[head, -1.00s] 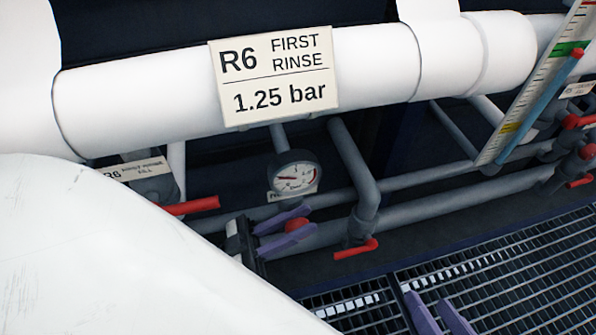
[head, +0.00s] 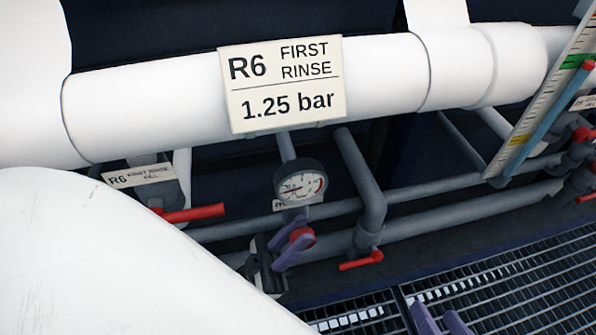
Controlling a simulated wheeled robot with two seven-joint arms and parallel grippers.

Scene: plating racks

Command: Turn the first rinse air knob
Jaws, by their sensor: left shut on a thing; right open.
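The red air knob (head: 304,237) sits on the pipework below the round pressure gauge (head: 300,186). My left gripper (head: 293,242) has its purple fingers on either side of the knob and is shut on it. The fingers slant up to the right and partly hide the knob. The gauge has a white face, but its needle is too small to read exactly. A sign (head: 283,84) above reads R6 FIRST RINSE, 1.25 bar. My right gripper (head: 441,319) is open and empty over the grating at the bottom edge.
A red lever handle (head: 194,213) by the R6 first rinse fill label (head: 139,176) is left of the knob. Another red lever (head: 361,261) is to its right. A thick white pipe (head: 385,75) runs above. Metal grating (head: 500,275) lies at lower right.

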